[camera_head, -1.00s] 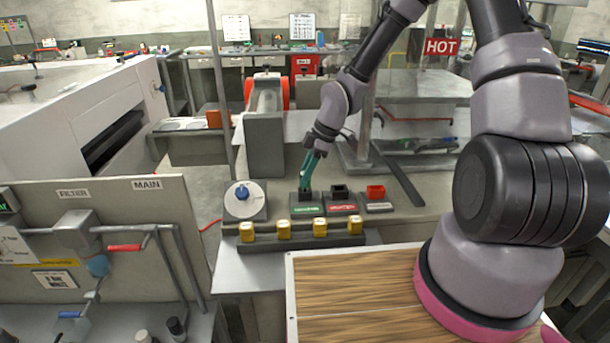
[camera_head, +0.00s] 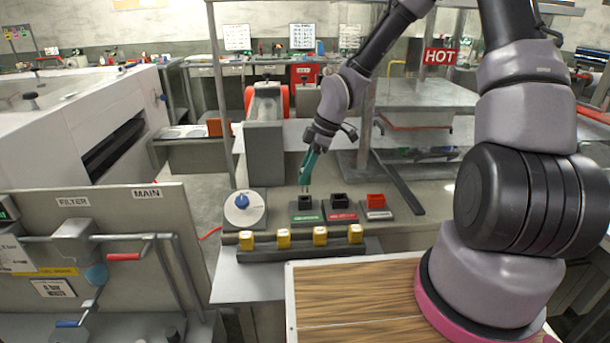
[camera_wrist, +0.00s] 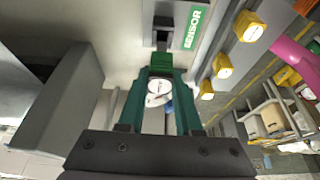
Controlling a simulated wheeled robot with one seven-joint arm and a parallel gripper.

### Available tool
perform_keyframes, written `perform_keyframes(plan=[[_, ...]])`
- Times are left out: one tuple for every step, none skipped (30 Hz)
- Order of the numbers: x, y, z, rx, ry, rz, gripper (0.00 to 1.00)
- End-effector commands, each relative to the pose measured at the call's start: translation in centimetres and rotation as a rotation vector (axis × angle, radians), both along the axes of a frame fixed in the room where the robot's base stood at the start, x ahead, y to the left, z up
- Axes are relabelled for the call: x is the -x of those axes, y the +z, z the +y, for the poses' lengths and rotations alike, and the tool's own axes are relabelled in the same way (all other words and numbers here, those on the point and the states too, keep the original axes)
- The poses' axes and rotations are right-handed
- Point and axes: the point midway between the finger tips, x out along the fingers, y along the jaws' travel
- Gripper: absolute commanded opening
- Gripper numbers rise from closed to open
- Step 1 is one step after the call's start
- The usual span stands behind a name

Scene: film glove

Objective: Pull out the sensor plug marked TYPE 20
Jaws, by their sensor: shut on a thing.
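My gripper (camera_wrist: 162,75) has teal fingers shut on a green plug (camera_wrist: 161,60) in the wrist view. Any marking on the plug cannot be read. In the head view my gripper (camera_head: 306,184) is a little above the black socket (camera_head: 305,203) on the green-labelled SENSOR block (camera_head: 307,217). Thin prongs show under the fingertips, above the socket. In the wrist view the socket (camera_wrist: 162,22) and the SENSOR label (camera_wrist: 192,28) lie beyond the plug.
A red-labelled block with a black socket (camera_head: 339,201) and one with a red top (camera_head: 375,201) stand to the right. A dial with a blue knob (camera_head: 241,203) is left. Several yellow blocks (camera_head: 320,236) line the front rail. A grey machine block (camera_head: 264,145) stands behind.

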Motion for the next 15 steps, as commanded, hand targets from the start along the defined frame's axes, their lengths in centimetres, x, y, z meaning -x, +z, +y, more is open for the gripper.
perform_keyframes(plan=[[-0.05, 0.23, -0.02, 0.0, -0.001, -0.002, 0.0], [-0.05, 0.33, -0.03, 0.0, -0.001, -0.002, 0.0], [-0.05, 0.45, -0.04, 0.0, -0.001, -0.002, 0.0], [-0.05, 0.52, -0.05, 0.001, -0.001, -0.002, 0.0], [-0.04, 0.57, -0.05, 0.001, 0.0, -0.001, 0.0], [-0.03, 0.63, -0.05, 0.001, 0.0, -0.001, 0.0], [-0.03, 0.66, -0.06, 0.001, 0.0, -0.001, 0.0], [-0.02, 0.67, -0.05, 0.001, 0.0, -0.001, 0.0], [-0.02, 0.68, -0.04, 0.001, 0.0, -0.001, 0.0], [-0.02, 0.68, -0.04, 0.001, -0.001, -0.001, 0.0], [-0.02, 0.67, -0.04, 0.001, -0.001, -0.001, 0.0], [-0.02, 0.67, -0.04, 0.001, 0.0, -0.001, 0.0], [-0.01, 0.67, -0.04, 0.001, 0.0, -0.001, 0.0], [-0.02, 0.67, -0.03, 0.001, 0.0, -0.001, 0.0], [-0.02, 0.68, -0.03, 0.001, 0.0, -0.001, 0.0]])
